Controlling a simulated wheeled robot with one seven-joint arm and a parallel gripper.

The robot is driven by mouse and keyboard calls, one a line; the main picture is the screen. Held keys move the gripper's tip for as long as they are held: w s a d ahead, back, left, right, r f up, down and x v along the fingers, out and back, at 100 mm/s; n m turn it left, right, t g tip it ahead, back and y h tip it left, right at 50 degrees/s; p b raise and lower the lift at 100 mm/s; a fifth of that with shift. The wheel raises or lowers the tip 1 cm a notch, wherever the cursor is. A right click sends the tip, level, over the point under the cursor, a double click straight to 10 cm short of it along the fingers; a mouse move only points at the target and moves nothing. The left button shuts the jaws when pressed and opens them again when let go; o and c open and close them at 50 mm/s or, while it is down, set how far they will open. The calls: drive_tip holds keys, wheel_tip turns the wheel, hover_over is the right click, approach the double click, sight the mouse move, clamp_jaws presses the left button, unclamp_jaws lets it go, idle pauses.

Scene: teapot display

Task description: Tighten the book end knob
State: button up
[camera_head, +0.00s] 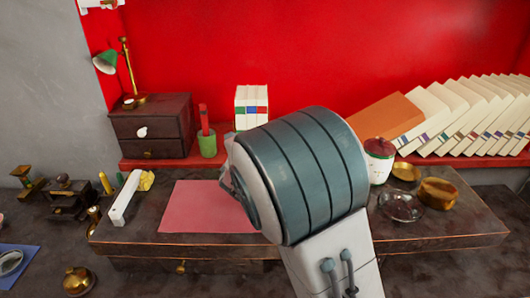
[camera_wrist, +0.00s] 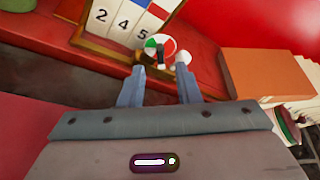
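My gripper (camera_wrist: 160,70) is open in the wrist view, its two blue-grey fingers apart. Just beyond the fingertips is a small round disc (camera_wrist: 166,42) with green, white and red sectors and a dark bar across its front; it looks like the book end knob. A small white round piece (camera_wrist: 183,57) lies at the right fingertip; I cannot tell whether they touch. Behind the disc stand white books (camera_wrist: 118,20) numbered 2, 4, 5 in a gold-edged book end. The books also show in the head view (camera_head: 251,107); there my arm hides the knob and most of my gripper.
An orange book (camera_head: 384,122) leans against a row of white books at right. A green cup (camera_head: 207,145), a red-lidded jar (camera_head: 378,160), a glass ashtray (camera_head: 400,206) and gold bowls (camera_head: 438,193) stand near my arm. A pink mat (camera_head: 205,205) lies on the desk.

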drive_tip(key=shift+x, duration=1.95)
clamp_jaws()
